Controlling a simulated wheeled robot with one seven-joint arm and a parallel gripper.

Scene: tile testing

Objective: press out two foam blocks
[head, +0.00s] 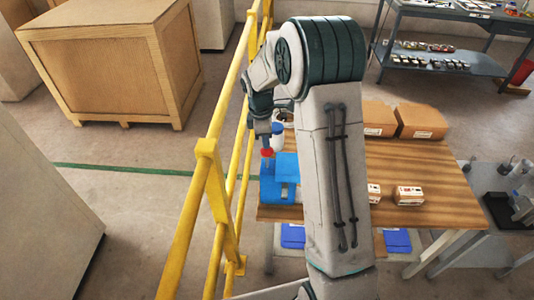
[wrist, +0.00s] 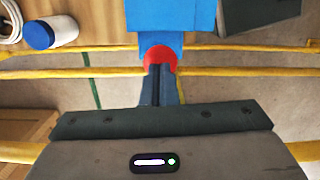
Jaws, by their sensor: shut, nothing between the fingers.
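A blue press-like device (head: 283,178) stands at the left end of the wooden table, and its blue body also shows at the top of the wrist view (wrist: 170,14). A red knob (head: 267,152) sits at its left side; it shows in the wrist view (wrist: 158,53) too. My gripper (head: 266,142) is shut and empty, its fingertips at the red knob. In the wrist view, the fingers (wrist: 160,74) overlap the knob's lower edge; I cannot tell if they touch. I cannot make out any foam block; my arm hides part of the table.
A yellow railing (head: 208,175) runs close along the table's left end. Two brown cartons (head: 420,120) and small white labelled boxes (head: 408,195) stand on the table (head: 440,170). A white jar with a blue lid (wrist: 45,34) stands near the device. Blue items (head: 397,241) lie below.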

